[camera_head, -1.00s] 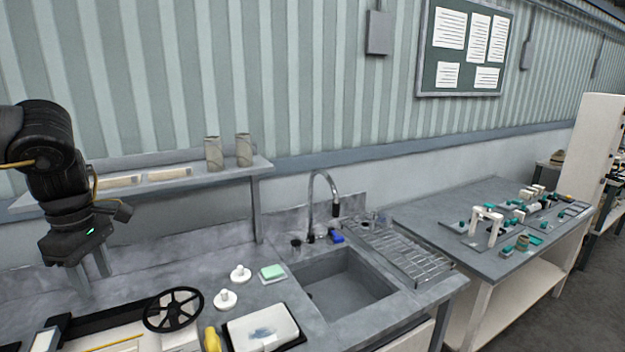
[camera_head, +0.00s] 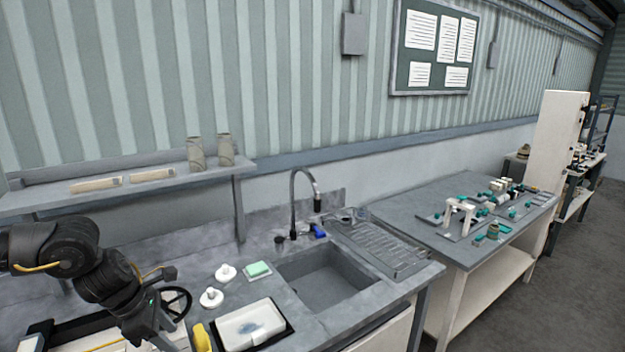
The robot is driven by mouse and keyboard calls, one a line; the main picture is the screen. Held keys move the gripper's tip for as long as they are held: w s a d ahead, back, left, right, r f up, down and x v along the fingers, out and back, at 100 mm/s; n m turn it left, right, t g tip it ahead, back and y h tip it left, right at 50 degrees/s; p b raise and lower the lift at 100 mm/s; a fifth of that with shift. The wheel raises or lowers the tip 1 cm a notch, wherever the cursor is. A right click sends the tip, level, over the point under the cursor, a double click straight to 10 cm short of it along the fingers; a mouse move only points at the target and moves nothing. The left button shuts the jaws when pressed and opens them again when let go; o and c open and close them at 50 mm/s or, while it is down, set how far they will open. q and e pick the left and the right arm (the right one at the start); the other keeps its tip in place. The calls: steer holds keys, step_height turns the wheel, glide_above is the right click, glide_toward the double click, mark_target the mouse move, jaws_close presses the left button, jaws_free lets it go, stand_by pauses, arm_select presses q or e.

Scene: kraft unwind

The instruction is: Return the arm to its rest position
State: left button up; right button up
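My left arm comes in from the left, low over the counter. Its gripper (camera_head: 170,338) points down in front of the black handwheel (camera_head: 177,303) and hides part of it. The finger area is small and dark, so I cannot tell whether it is open or shut, and I see no object in it. My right arm and gripper are not in view.
The counter holds two white knobbed pieces (camera_head: 212,297), a green sponge (camera_head: 258,269), a white tray (camera_head: 250,325) and a yellow item (camera_head: 202,338). A sink (camera_head: 325,283) with a faucet (camera_head: 305,190) is right of them. A shelf (camera_head: 60,198) runs above the arm.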

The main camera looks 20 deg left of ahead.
arm_select(q)
steer(key=w+d+f+n+t+h, duration=0.1)
steer(key=w+d+f+n+t, duration=0.15)
steer(key=d+f+n, duration=0.45)
steer(key=w+d+f+n+t, duration=0.2)
steer(key=d+f+n+t, duration=0.25)
steer(key=d+n, duration=0.45)
steer(key=s+d+f+n+g+y, duration=0.2)
steer(key=s+d+f+n+g, duration=0.25)
steer(key=s+n, duration=0.7)
steer(key=s+d+f+n+g+y, duration=0.25)
steer(key=s+f+n, duration=0.3)
steer(key=n, duration=1.05)
step_height(320, 180, down, 30)
steer(key=s+m+g+b, duration=0.1)
steer(key=b, duration=0.5)
steer(key=s+a+f+b, duration=0.1)
steer(key=s+f+b, duration=0.1)
steer(key=s+f, duration=0.6)
steer(key=s+a+f+g+b, duration=0.1)
steer(key=s+f+b, duration=0.1)
steer(key=s+f, duration=0.7)
step_height(320, 180, down, 4)
steer(key=shift+a+r+h, duration=0.15)
steer(key=shift+a+h, duration=0.2)
steer(key=shift+a, duration=0.05)
